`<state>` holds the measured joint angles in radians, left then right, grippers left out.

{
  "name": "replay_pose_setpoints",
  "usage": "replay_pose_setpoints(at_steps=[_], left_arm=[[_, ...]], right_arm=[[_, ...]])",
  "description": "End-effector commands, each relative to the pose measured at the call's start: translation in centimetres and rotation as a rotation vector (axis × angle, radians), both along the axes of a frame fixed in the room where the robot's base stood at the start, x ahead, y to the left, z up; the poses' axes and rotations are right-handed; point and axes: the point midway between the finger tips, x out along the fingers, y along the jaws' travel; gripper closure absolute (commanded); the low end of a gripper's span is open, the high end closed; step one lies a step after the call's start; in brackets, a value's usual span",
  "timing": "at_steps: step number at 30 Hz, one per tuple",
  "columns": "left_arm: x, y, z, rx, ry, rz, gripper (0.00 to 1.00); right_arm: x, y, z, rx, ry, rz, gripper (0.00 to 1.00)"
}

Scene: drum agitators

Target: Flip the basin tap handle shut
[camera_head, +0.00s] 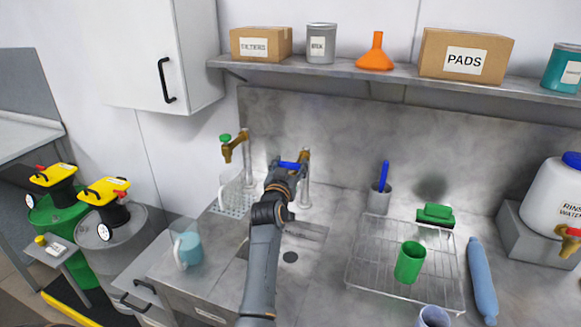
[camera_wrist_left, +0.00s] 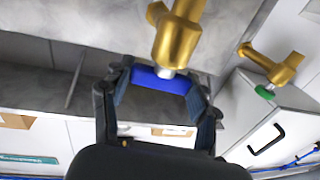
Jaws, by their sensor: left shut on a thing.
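The brass basin tap (camera_head: 304,158) stands on a steel post at the back of the sink (camera_head: 318,262). Its blue handle (camera_head: 288,165) sticks out to the left, at the tip of my left gripper (camera_head: 282,176). In the left wrist view, the blue handle (camera_wrist_left: 158,79) lies crosswise between the two fingers of the left gripper (camera_wrist_left: 160,95), below the brass tap body (camera_wrist_left: 180,35). The gripper is shut on the handle. My forearm hides part of the sink. My right gripper is not in view.
A second brass tap (camera_head: 238,146) with a green handle stands to the left. A wire rack (camera_head: 370,286) with a green cup (camera_head: 409,262) stands to the right. A shelf (camera_head: 400,78) runs above.

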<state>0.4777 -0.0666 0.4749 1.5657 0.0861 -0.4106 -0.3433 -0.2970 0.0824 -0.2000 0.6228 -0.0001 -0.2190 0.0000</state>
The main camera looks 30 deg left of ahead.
Motion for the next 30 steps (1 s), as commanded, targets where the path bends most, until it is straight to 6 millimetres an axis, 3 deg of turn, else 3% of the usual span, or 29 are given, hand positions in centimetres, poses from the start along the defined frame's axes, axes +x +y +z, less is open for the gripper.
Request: replay_pose_setpoints(at_steps=[7,20,21,24,30], left_arm=[[-0.02,0.21,0.17,0.010,-0.004,-0.114,0.72],[0.01,-0.12,0.17,0.002,0.001,-0.148,0.72],[0.02,-0.12,0.16,0.002,0.001,-0.148,0.39],[0.02,-0.13,0.13,0.002,0.001,-0.148,0.18],[0.02,-0.15,0.06,0.001,0.002,-0.148,0.17]], right_arm=[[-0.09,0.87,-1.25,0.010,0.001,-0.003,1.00],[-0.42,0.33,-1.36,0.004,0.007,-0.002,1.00],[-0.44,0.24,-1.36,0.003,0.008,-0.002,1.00],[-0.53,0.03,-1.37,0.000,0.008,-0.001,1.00],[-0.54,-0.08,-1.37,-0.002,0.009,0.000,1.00]])
